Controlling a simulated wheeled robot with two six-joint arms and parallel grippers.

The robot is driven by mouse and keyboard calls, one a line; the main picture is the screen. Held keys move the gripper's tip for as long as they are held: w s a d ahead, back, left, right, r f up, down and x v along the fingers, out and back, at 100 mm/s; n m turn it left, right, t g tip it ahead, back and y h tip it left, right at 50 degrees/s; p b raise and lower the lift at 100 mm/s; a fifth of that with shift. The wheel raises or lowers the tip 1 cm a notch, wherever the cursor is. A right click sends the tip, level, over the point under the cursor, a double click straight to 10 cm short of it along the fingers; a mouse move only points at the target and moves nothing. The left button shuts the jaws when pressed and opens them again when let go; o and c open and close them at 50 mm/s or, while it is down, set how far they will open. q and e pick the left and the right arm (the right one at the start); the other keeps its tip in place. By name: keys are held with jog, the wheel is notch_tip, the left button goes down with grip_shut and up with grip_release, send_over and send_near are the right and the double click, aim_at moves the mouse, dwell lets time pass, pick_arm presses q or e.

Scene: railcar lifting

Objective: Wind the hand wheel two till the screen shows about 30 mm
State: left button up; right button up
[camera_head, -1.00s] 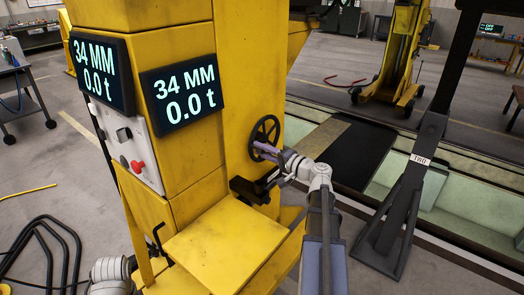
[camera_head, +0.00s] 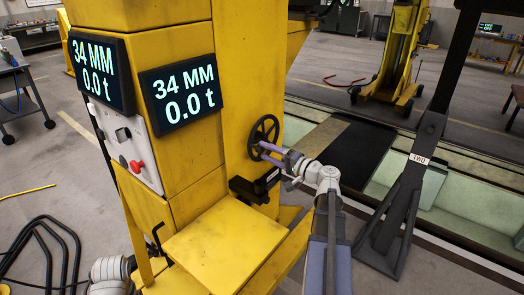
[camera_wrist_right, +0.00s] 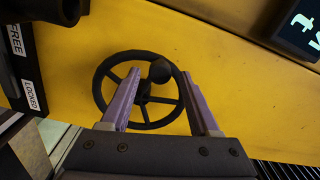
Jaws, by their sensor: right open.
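The black spoked hand wheel (camera_head: 264,137) is on the side of the yellow lifting column. It also shows in the right wrist view (camera_wrist_right: 103,95), with a dark round knob (camera_wrist_right: 160,71) on its upper right. My right gripper (camera_head: 262,149) is in front of the wheel. In the right wrist view its two purple fingers (camera_wrist_right: 158,88) are spread apart, with the wheel's hub and knob between and beyond them; contact cannot be told. The front screen (camera_head: 185,91) reads 34 MM and 0.0 t; the side screen (camera_head: 100,72) reads the same. My left gripper is out of sight.
A black lever fitting (camera_head: 254,187) is below the wheel; its label with FREE and LOCKED (camera_wrist_right: 25,70) shows in the right wrist view. A dark stand marked TWO (camera_head: 405,185) is right of my arm. A yellow ledge (camera_head: 215,240) juts out below.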

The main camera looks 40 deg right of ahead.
jog(key=shift+v, duration=2.5)
jog(key=shift+a, duration=0.1)
